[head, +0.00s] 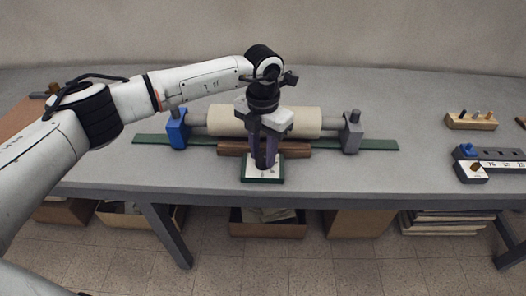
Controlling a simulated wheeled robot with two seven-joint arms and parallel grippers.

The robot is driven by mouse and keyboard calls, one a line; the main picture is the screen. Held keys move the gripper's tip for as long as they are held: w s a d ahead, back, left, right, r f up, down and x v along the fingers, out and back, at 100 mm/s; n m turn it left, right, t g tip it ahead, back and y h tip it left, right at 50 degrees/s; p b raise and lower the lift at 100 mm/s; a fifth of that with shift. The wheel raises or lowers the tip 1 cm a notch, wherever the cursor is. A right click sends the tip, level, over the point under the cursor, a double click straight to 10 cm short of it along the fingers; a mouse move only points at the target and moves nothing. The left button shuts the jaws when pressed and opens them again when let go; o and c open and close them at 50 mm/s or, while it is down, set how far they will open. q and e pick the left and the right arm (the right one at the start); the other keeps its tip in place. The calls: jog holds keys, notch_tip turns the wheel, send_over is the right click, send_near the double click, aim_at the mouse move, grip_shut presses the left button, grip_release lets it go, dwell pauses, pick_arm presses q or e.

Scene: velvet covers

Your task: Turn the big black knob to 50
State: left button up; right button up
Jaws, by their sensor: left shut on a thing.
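A small white dial plate (254,173) on a dark green base (263,181) stands near the table's front edge, at the middle of the head view. My left gripper (264,158) reaches down over it from above, its fingers pointing at the plate. It is shut on the big black knob (262,161), which shows only as a dark part between the fingers. The fingers hide most of the knob and part of the plate. The marks on the plate are too small to read, so I cannot tell the knob's setting. My right gripper is not in view.
A cream roll (300,121) lies in blue (177,130) and grey (352,133) holders behind the dial, with a brown bar (296,149) before it. A wooden block with pegs (470,121) and a dark numbered device (498,160) stand at right. The table between is clear.

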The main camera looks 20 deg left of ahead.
aim_at(263, 156)
pick_arm(q)
jog(key=n, duration=0.3)
jog(key=shift+n, duration=0.4)
jog(key=shift+n+p, duration=0.45)
jog(key=shift+n, duration=1.45)
jog(key=o, duration=1)
jog(key=shift+o, duration=0.2)
notch_tip(263, 156, up, 10)
jog(key=shift+r+b, duration=0.2)
jog(key=shift+b, duration=0.1)
